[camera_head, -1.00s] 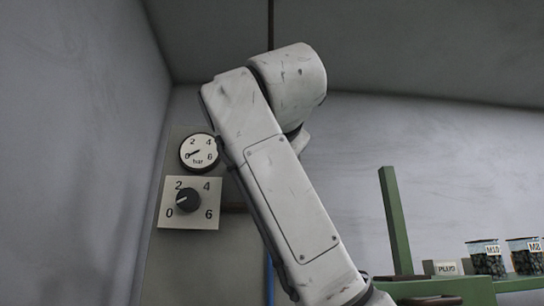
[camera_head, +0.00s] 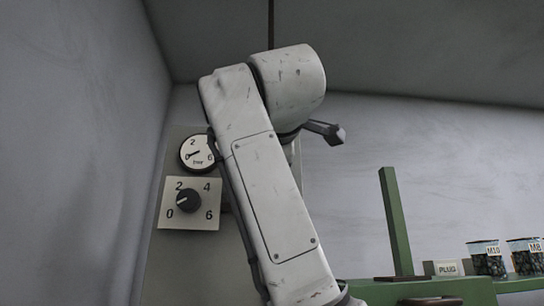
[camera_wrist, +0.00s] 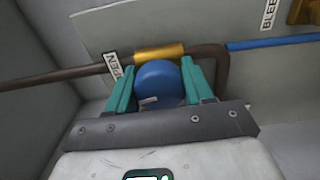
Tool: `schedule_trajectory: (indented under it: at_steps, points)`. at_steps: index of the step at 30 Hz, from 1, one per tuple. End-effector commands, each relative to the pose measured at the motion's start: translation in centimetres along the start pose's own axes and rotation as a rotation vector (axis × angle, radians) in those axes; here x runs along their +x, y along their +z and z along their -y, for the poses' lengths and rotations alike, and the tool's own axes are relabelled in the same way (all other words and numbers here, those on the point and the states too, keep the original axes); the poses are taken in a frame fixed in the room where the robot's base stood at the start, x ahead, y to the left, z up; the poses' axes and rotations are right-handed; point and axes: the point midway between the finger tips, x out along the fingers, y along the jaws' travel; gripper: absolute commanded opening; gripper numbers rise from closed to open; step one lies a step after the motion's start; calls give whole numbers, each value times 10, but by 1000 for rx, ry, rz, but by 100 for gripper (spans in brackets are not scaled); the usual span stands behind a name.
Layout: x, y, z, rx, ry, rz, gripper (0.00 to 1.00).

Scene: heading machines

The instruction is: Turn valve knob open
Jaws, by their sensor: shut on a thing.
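In the wrist view a round blue valve knob (camera_wrist: 158,84) sits at a yellow fitting (camera_wrist: 159,53) on a brown pipe. The teal fingers of my gripper (camera_wrist: 160,88) stand on both sides of the knob and are shut on it.
In the head view a pressure gauge (camera_head: 197,153), partly covered by my arm, hangs above a dial plate with a black knob (camera_head: 188,201). A yellow part (camera_wrist: 305,12) sits at the wrist view's upper right.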

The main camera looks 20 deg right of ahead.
Motion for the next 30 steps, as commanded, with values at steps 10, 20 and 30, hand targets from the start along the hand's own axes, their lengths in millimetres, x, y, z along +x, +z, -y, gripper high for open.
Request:
schedule_trajectory:
  at_steps: [10,20,30]
  points:
    - [1,-1,2,177,-5,0,20]
    - [1,-1,2,224,-6,-1,20]
    - [1,-1,2,224,-6,-2,53]
